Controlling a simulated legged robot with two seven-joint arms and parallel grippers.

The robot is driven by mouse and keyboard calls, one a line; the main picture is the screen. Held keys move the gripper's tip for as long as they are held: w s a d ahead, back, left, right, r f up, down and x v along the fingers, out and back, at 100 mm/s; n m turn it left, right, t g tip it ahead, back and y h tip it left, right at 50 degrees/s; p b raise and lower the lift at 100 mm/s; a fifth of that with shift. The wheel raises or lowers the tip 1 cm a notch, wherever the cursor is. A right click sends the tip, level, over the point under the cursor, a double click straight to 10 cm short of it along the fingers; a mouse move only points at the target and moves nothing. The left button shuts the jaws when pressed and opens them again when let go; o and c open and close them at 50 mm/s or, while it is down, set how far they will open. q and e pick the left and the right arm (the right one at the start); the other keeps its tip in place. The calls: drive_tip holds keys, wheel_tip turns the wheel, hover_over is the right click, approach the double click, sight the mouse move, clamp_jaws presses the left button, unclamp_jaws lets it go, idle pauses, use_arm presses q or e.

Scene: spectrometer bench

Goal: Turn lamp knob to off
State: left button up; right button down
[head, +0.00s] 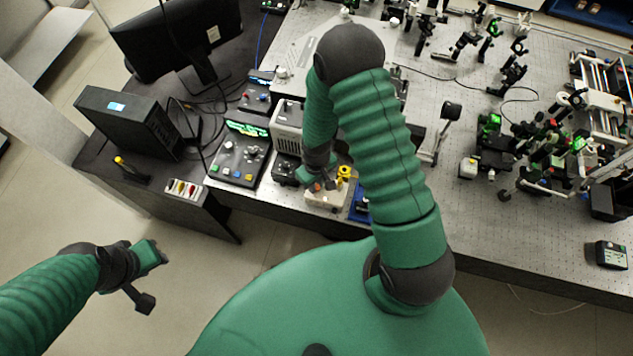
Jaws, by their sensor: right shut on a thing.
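My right gripper (316,184) reaches down over a small cream box (325,199) near the bench's front edge. It is shut on a small knob at the top left of this box, which I take for the lamp knob; the fingers hide most of it, and its setting cannot be read. A yellow knob-like part (344,172) stands just right of the gripper. My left gripper (158,253) hangs over the floor at the lower left, away from the bench; its finger gap is not clear.
A control box with a lit green display (238,152) and a vented grey unit (288,122) stand left of my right gripper. A blue item (359,204) lies close on its right. Optics posts crowd the bench's right side. The bench's front right is mostly clear.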

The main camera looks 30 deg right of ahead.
sight(317, 186)
use_arm(q)
drive_tip(key=shift+a, duration=0.3)
use_arm(e)
drive_tip(key=shift+s+a, duration=0.1)
drive_tip(key=shift+s, duration=0.05)
use_arm(q)
drive_tip(key=shift+d, duration=0.15)
use_arm(e)
drive_tip(key=c, duration=1.3)
unclamp_jaws()
drive_tip(key=shift+r, duration=0.35)
use_arm(q)
drive_tip(key=shift+s+b+x, duration=0.2)
drive_tip(key=shift+b+x, duration=0.7)
drive_tip(key=shift+x, duration=0.05)
use_arm(e)
wheel_tip(317, 186, up, 16)
